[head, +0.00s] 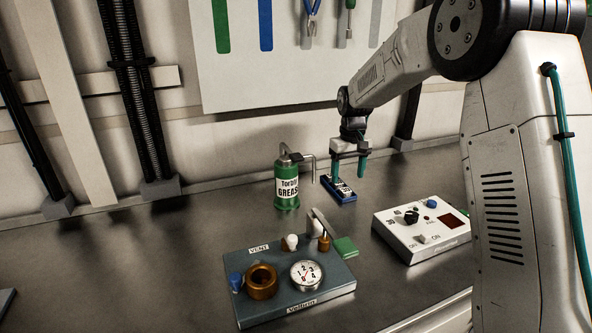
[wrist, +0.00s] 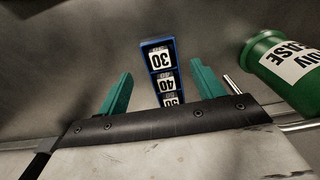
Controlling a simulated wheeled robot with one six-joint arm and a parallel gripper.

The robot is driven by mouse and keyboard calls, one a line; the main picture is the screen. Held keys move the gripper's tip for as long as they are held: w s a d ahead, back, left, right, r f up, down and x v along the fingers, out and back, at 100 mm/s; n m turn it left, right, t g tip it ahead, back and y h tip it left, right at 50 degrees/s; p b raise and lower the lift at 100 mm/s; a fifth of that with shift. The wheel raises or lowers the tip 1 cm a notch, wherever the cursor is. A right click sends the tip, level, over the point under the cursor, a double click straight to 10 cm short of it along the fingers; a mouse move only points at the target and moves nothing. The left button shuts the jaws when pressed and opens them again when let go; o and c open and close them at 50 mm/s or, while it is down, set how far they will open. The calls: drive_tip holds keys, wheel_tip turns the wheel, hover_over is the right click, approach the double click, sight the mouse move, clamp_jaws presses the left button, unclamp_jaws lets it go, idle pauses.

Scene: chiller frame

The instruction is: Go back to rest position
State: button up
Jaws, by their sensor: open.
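My gripper (head: 348,165) is open, with its two teal fingers pointing down above the metal bench. In the wrist view my gripper (wrist: 160,88) has its fingers spread apart, with nothing held between them. Below it lies a blue tray (head: 346,197) with white number tiles. In the wrist view the blue tray (wrist: 146,58) shows tiles reading 30, 40 and a partly hidden one, seen between the fingers. I cannot tell whether the fingers touch the tray.
A green grease can (head: 287,187) stands close left of my gripper. A gauge panel (head: 318,292) with a brass ring sits in front. A white control box (head: 440,245) sits at right. A tool board (head: 300,85) hangs behind. The bench's left side is mostly clear.

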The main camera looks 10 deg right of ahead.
drive_tip(key=shift+m+g, duration=0.3)
drive_tip(key=shift+g, duration=0.3)
drive_tip(key=s, duration=0.1)
drive_tip(key=s+f, duration=0.1)
drive_tip(key=s, duration=0.2)
drive_tip(key=shift+f, duration=0.4)
drive_tip(key=s+r+t, duration=0.1)
drive_tip(key=s+r, duration=0.3)
drive_tip(key=s, duration=0.9)
drive_tip(key=s+a+r+m, duration=0.1)
drive_tip(key=s+r, duration=0.3)
drive_tip(key=s, duration=0.9)
drive_tip(key=s+r+t, duration=0.1)
drive_tip(key=s+r, duration=0.3)
drive_tip(key=s, duration=1)
drive_tip(key=shift+a+r+m+t, duration=0.2)
drive_tip(key=shift+a+m+t, duration=0.1)
drive_tip(key=shift+a, duration=0.05)
